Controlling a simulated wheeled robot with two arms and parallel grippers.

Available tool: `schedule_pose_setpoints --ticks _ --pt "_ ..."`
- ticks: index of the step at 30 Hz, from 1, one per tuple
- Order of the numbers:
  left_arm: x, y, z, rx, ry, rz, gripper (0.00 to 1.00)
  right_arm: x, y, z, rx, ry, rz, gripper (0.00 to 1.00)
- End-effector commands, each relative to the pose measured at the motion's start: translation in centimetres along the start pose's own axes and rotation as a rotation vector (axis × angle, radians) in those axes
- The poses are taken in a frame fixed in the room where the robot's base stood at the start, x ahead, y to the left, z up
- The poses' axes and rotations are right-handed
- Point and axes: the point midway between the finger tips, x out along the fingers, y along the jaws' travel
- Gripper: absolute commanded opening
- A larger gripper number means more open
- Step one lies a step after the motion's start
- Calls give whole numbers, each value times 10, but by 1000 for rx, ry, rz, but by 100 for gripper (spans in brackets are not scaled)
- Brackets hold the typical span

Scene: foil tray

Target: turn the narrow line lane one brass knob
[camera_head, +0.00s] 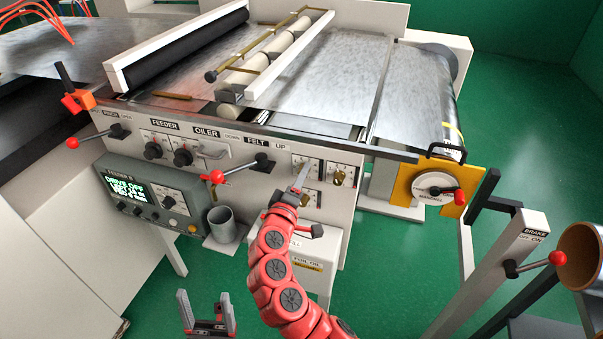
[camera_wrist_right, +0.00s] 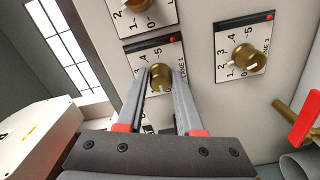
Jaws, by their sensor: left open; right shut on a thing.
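The brass knob (camera_wrist_right: 160,76) on the middle dial plate in the right wrist view sits between my right fingertips (camera_wrist_right: 161,80). The gripper is shut on it, with a finger at each side. Its plate appears to read LANE 1, and part of the dial is hidden by the fingers. In the head view my right gripper (camera_head: 301,177) reaches the front panel at the dial plates, and this knob is hidden there. My left gripper (camera_head: 208,318) is open and empty, low in the head view, away from the panel.
Another brass knob (camera_wrist_right: 244,60) is close to the right of the held one, and a third (camera_wrist_right: 136,4) is above it. A red-ended lever (camera_head: 217,177) is left of the dials. A grey mug (camera_head: 222,225) stands on a small shelf below. A handwheel (camera_head: 434,187) is at right.

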Motion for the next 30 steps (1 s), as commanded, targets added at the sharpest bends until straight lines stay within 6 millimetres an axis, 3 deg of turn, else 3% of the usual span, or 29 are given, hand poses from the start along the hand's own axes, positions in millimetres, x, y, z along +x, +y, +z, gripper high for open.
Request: schedule_pose_setpoints --ticks 12,27,28,30 --pt "10 0 -2 0 0 0 73 0 1 -1 -163 2 1 0" --pt "10 0 -2 0 0 0 73 0 1 -1 -179 2 1 0" --pt "10 0 -2 0 0 0 73 0 1 -1 -179 2 1 39" --pt "10 0 -2 0 0 0 73 0 1 -1 -179 2 1 52"
